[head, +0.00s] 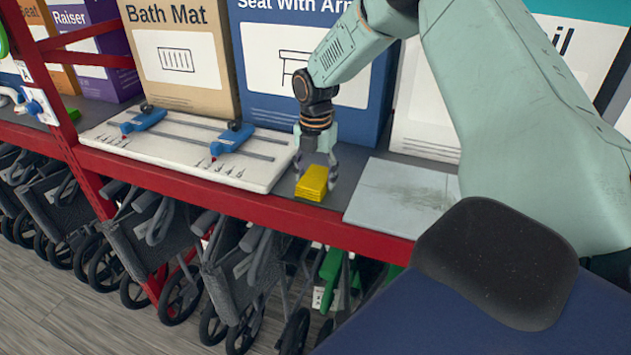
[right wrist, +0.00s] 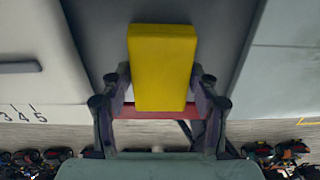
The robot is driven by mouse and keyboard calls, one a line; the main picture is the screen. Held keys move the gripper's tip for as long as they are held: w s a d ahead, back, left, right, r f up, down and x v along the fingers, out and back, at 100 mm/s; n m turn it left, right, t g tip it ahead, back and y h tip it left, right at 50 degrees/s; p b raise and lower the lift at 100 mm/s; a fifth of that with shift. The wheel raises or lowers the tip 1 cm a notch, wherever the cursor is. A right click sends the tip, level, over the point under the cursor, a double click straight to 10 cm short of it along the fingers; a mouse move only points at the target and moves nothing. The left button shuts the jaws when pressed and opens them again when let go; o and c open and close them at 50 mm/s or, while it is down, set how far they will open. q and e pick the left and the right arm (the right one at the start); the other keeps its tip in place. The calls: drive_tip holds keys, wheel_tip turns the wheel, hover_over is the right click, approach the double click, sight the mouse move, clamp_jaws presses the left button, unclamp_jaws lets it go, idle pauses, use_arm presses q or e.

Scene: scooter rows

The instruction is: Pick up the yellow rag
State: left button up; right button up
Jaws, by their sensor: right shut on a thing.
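The yellow rag (head: 313,182) is a small folded block at the front of the grey shelf, between the white board and the pale panel. My right gripper (head: 316,168) reaches down to it from above, with its fingers on either side. In the right wrist view the yellow rag (right wrist: 162,65) lies between the two fingers of my right gripper (right wrist: 160,98), which are shut on it. I cannot tell whether the rag is clear of the shelf. My left gripper is not in view.
A white board (head: 190,150) with blue clamps (head: 232,138) lies left of the rag. A pale scuffed panel (head: 400,197) lies right. Tall boxes, including a Bath Mat box (head: 180,55), stand behind. Folded wheeled frames (head: 160,245) stand under the red shelf edge (head: 270,212).

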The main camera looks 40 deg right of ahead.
sight(315, 176)
drive_tip(key=shift+a+r, duration=0.1)
drive_tip(key=c, duration=0.4)
drive_tip(key=shift+c, duration=0.2)
drive_tip(key=shift+r, duration=0.35)
wheel_tip(315, 176, up, 9)
drive_tip(key=shift+b, duration=0.3)
drive_tip(key=shift+r, duration=0.1)
